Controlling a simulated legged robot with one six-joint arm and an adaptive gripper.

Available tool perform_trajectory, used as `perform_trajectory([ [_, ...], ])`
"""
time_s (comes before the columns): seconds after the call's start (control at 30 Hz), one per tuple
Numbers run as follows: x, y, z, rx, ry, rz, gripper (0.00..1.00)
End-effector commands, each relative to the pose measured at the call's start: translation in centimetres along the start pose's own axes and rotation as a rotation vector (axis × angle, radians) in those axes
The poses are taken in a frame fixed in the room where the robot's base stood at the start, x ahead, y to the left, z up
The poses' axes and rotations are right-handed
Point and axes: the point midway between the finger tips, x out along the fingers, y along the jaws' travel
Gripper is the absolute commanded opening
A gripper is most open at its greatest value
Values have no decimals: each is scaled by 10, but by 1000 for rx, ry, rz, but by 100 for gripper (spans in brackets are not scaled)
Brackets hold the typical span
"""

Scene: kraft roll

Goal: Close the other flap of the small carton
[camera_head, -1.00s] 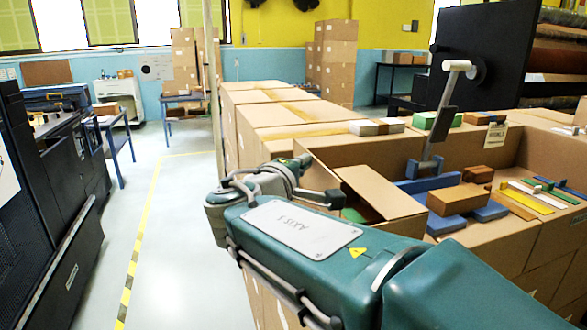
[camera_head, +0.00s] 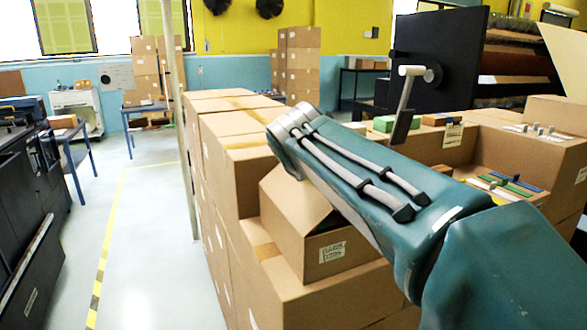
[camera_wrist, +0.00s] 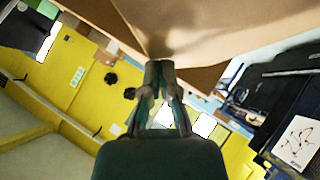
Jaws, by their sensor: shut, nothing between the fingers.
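The small carton (camera_head: 290,215) is a brown box with a white printed label, standing on larger cartons in the middle of the head view. Its top slopes at the upper right, where my arm covers part of it, so I cannot tell how each flap lies. In the wrist view, a brown cardboard panel (camera_wrist: 215,25) spans the top, with folded edges meeting near the fingertips. My gripper (camera_wrist: 160,68) is shut and empty, its tips at or very near this cardboard; contact is unclear. My gripper is hidden in the head view.
Large stacked cartons (camera_head: 225,125) stand behind and below. An open carton at right holds coloured blocks and strips (camera_head: 510,187). A dark panel (camera_head: 437,70) with a pale handle stands behind my arm. A pole (camera_head: 180,120) and open floor (camera_head: 140,240) lie left.

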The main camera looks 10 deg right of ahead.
Motion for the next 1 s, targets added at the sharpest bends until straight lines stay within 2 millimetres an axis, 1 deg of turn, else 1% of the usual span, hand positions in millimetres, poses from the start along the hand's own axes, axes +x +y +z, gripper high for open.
perform_trajectory([
  [0.13, 9, 5, 10, 102, -4, -95, 0],
  [0.4, 23, 5, 24, 265, -4, -260, 0],
  [0.7, 33, 1, 34, 261, -4, -262, 0],
  [1.0, 37, -1, 37, 261, -2, -262, 0],
])
